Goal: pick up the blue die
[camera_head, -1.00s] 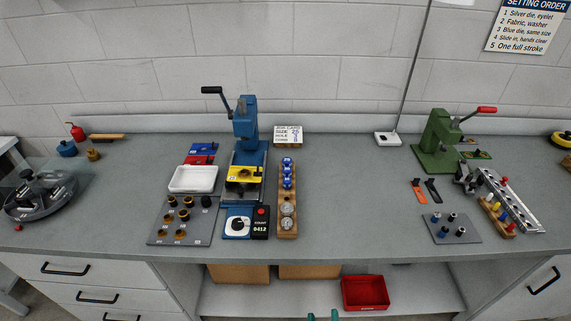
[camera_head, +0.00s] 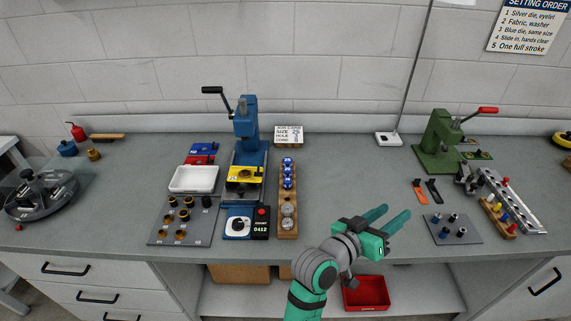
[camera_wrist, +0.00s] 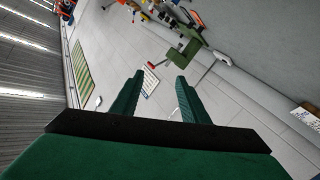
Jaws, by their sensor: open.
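Several small blue dies (camera_head: 287,172) stand in a row in the rear part of a wooden rack (camera_head: 287,236), left of the middle of the bench. Silver dies (camera_head: 288,216) stand in the front part of the same rack. My gripper (camera_head: 391,217) is open and empty above the bench's front edge, to the right of the rack and well apart from it. In the wrist view my two green fingers (camera_wrist: 156,95) are spread with nothing between them. The blue dies cannot be made out in the wrist view.
A blue press (camera_head: 246,125) and a counter box (camera_head: 260,223) stand left of the rack. A white tray (camera_head: 193,179) and a grey plate with brass parts (camera_head: 163,236) lie further left. A green press (camera_head: 438,140) stands at right. The bench between rack and green press is largely clear.

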